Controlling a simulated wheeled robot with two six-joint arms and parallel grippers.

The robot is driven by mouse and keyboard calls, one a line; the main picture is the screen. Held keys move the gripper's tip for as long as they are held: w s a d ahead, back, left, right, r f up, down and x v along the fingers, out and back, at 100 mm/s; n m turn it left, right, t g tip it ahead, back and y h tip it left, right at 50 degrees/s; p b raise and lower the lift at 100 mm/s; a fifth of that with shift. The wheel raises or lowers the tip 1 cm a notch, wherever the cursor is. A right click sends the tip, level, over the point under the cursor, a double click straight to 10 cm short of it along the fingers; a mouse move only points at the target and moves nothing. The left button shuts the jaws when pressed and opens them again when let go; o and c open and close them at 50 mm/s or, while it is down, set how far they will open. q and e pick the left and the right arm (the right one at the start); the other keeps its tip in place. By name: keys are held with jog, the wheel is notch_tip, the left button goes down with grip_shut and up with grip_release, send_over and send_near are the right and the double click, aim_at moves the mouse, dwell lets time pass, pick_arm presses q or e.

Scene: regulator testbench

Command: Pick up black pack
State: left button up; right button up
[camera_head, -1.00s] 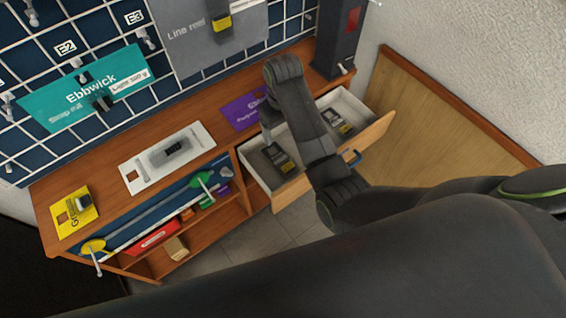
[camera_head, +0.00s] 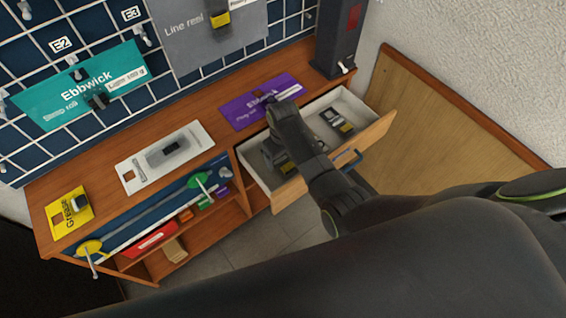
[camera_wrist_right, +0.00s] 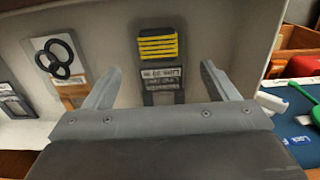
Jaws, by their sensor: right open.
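A black pack (camera_wrist_right: 160,58) with yellow stripes and a pale label lies in the open drawer. In the right wrist view it sits between the two grey fingers of my right gripper (camera_wrist_right: 161,68), which is open, with a gap on both sides. In the head view, one dark pack (camera_head: 287,168) shows in the drawer's left part, partly hidden by my right arm. Another dark pack (camera_head: 337,120) with a yellow band lies in the right part. My right gripper's fingers are hard to make out in the head view. My left gripper is not in view.
The drawer (camera_head: 262,183) stands open from the wooden bench, with walls around the packs. In the right wrist view a black ringed item (camera_wrist_right: 62,58) lies beside the pack. A purple card (camera_head: 258,102), a white tray (camera_head: 165,155) and a dark tower (camera_head: 338,40) stand on the bench top.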

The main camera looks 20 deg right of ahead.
aim_at(283, 161)
jog(key=shift+f, duration=0.8)
jog(key=shift+c, duration=0.3)
jog(key=c, duration=1.1)
jog(key=shift+o, duration=0.2)
jog(key=shift+r, duration=0.15)
notch_tip(283, 161, up, 18)
jog(key=p, duration=0.2)
jog(key=shift+p, duration=0.35)
